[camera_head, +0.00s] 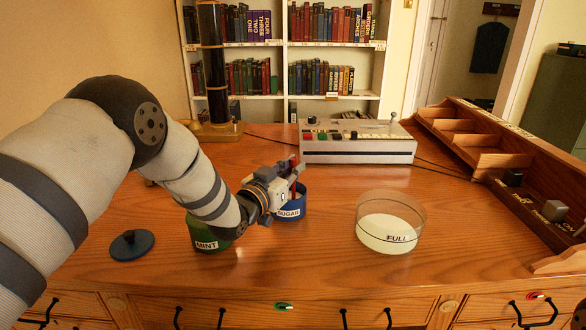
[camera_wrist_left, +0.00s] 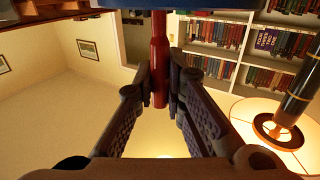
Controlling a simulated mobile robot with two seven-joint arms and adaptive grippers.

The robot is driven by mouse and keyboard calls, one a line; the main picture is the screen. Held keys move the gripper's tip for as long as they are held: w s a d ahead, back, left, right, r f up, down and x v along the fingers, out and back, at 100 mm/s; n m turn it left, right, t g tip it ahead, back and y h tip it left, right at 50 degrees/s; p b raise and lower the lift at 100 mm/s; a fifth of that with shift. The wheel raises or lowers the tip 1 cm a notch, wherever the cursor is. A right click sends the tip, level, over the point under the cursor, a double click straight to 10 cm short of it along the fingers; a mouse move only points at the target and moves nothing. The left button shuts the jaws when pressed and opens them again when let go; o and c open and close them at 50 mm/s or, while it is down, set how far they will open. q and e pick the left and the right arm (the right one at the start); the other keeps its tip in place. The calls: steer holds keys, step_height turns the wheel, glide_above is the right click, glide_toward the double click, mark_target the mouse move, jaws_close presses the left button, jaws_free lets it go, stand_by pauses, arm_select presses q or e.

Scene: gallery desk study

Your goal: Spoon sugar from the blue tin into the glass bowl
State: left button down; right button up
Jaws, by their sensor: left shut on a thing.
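The blue tin (camera_head: 292,208), labelled SUGAR, stands open on the desk. My left gripper (camera_head: 291,172) is at the tin's rim, shut on a slim red handle (camera_head: 294,163), probably the spoon's. The handle also shows upright between the fingers in the left wrist view (camera_wrist_left: 160,60). Its working end is hidden, so I cannot tell whether it carries sugar. The glass bowl (camera_head: 417,208) stands to the right, clear-walled, with pale contents low in it and a dark line marked FULL at the front.
A green tin (camera_head: 205,244) labelled MINT stands under my left forearm. A blue lid (camera_head: 131,246) lies at the left. A grey console (camera_head: 358,150) stands behind the bowl, a wooden rack (camera_head: 490,160) at the right. The desk between tin and bowl is clear.

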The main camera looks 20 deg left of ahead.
arm_select(q)
steer(key=shift+r+p, duration=1.3)
steer(key=shift+r, duration=2.9)
steer(key=shift+f, duration=0.1)
arm_select(e)
steer(key=shift+t, duration=0.7)
steer(key=w+r, duration=0.3)
steer(key=shift+w+r, duration=0.1)
